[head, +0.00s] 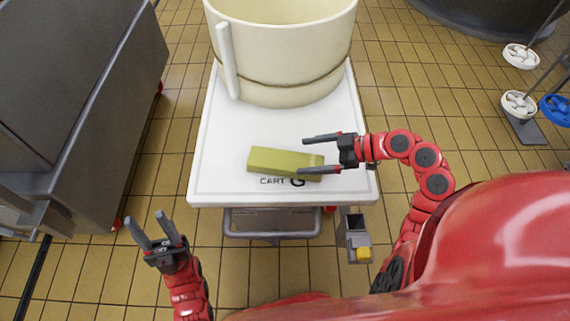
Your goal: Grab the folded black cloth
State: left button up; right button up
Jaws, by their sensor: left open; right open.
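I see no folded black cloth in the head view. An olive-green block (275,160) lies flat on the white top of the cart (215,150), near its front edge. My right gripper (303,154) is open over the right end of the block, fingers pointing left. One finger is beyond the block's far side, and the other overlaps its near right part in the picture. I cannot tell whether they touch it. My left gripper (146,219) is open and empty, left of and in front of the cart, over the tiled floor.
A large cream tub (285,60) with an upright handle stands on the back of the cart. A grey metal unit (90,90) stands to the left. White and blue round-headed tools (519,104) are at the far right. The white cart top left of the block is clear.

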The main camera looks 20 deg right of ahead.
aim_at(286, 160)
jog(key=shift+x, duration=1.1)
jog(key=x, duration=0.2)
jog(key=b+x, duration=0.1)
jog(key=x, duration=0.1)
jog(key=shift+s+f, duration=0.15)
jog(key=shift+f, duration=0.3)
jog(key=shift+w+a+f+b, duration=0.2)
jog(key=shift+w+a+b, duration=0.15)
jog(key=shift+a, duration=0.1)
jog(key=shift+r, duration=0.1)
jog(key=c, duration=1.3)
